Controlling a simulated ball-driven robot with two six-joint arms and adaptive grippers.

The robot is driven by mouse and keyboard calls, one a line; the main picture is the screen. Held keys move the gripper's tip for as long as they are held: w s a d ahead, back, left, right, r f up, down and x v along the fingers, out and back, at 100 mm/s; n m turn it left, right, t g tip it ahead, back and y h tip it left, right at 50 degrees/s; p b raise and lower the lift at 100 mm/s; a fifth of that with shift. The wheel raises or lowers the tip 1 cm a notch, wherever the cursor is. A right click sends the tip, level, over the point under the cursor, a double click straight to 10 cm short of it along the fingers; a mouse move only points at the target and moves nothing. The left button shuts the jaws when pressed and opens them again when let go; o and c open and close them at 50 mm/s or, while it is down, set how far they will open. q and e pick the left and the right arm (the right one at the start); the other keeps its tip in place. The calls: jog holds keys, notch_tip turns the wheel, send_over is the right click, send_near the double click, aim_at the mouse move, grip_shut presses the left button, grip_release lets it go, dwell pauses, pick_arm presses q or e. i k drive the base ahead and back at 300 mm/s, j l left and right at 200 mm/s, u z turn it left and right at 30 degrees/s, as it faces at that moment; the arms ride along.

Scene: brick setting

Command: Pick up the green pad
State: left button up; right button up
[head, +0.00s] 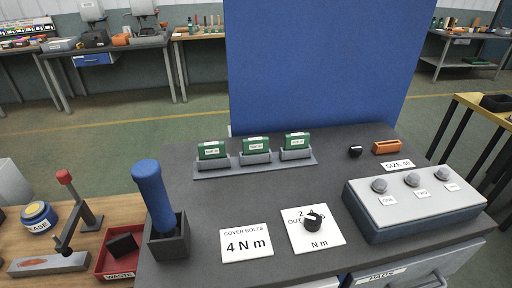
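Three green blocks stand in a row in grey holders on the dark bench: a left one (211,149), a middle one (256,144) and a right one (297,140). Each has a white label too small to read surely. They look alike, and I cannot tell which is the green pad. The holders sit on a grey base strip (213,173). Neither of my grippers is in view.
A blue-handled tool (153,195) stands upright in a dark holder (167,243). Right are a grey-blue box with knobs (418,217), a dial card (328,237), an orange block (386,147) and a "SIZE 40" card (398,165). A blue panel (320,60) rises behind.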

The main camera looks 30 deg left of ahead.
aim_at(214, 149)
jog(key=u, duration=1.35)
